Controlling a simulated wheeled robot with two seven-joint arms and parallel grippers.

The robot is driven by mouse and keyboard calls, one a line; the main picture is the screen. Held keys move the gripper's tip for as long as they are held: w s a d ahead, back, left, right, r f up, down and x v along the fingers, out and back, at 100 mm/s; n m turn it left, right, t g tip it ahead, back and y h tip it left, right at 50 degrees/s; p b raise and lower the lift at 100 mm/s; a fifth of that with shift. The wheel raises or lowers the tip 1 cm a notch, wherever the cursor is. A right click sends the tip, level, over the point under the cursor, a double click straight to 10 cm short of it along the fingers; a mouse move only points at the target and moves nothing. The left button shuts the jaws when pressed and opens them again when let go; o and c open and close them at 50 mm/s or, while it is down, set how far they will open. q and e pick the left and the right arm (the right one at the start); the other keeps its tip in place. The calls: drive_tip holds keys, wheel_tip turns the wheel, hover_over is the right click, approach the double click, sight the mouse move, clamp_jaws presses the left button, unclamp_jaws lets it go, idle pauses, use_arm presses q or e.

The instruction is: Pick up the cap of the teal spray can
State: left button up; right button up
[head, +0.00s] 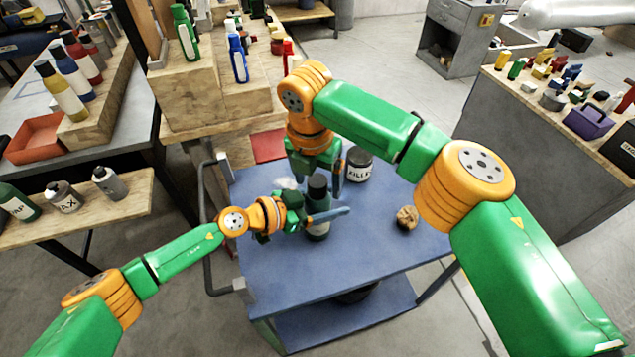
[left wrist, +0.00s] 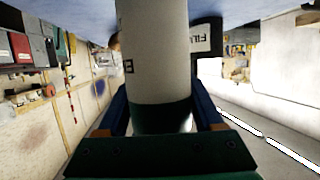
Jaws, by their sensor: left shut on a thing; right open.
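The spray can (head: 318,229) stands upright on the blue cart top, with a dark teal body and a pale label. Its dark cap (head: 318,187) is on top. My left gripper (head: 318,214) is shut around the can's body from the left. In the left wrist view, the can (left wrist: 158,60) fills the space between the two blue fingers (left wrist: 160,118). My right gripper (head: 319,176) is open just above and behind the cap; its fingers point down and one shows to the right of the cap. Whether they touch the cap cannot be told.
A dark filler tin (head: 360,163) stands behind, close to my right gripper. The cart's front is clear.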

sight(318, 180)
clamp_jaws()
wheel_tip(318, 180, up, 10)
drive_tip(key=shift+r, duration=0.1)
use_arm(q)
drive_tip(key=o, duration=1.5)
use_arm(e)
drive_tip(key=shift+s, duration=0.1)
use_arm(q)
drive_tip(key=v, duration=1.2)
